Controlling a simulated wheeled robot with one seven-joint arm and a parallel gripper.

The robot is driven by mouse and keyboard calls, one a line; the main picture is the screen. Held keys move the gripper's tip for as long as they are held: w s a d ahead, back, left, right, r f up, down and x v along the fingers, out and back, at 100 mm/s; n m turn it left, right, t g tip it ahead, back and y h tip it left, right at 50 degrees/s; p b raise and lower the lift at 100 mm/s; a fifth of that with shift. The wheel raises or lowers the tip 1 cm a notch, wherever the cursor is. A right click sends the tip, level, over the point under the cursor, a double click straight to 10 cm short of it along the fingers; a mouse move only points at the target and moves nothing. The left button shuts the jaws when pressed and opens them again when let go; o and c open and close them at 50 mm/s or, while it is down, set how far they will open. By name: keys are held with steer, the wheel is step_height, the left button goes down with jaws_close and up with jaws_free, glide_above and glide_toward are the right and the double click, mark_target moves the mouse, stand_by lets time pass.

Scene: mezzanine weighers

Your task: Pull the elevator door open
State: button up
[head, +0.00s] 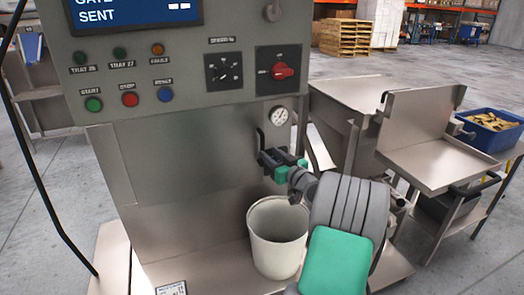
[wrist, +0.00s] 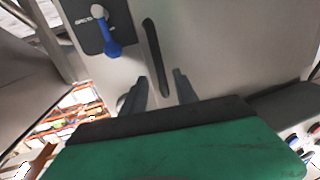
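A steel cabinet front (head: 185,175) stands before me, with a dark vertical bar handle (head: 261,139) near its right side. The same handle (wrist: 156,58) shows in the wrist view as a long black bar on a pale metal face. My gripper (head: 268,159) is at the handle in the head view. In the wrist view my gripper (wrist: 160,86) has its two dark fingers apart, one on each side of the handle's lower end, with gaps visible. Whether the fingertips reach past the bar is unclear. Nothing is labelled as an elevator door; its edges cannot be made out.
A control panel (head: 185,85) with buttons and a red switch (head: 283,71) is above. A white bucket (head: 277,238) stands below my gripper. A steel chute (head: 440,150) and a blue bin (head: 490,132) are at right. A blue lever (wrist: 111,47) is left of the handle.

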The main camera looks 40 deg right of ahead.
mark_target(262, 164)
steer(key=w, duration=0.5)
steer(key=shift+w+d+p, duration=0.2)
steer(key=shift+w+p, duration=0.1)
steer(key=shift+p, duration=0.05)
jaws_close()
stand_by(1.0)
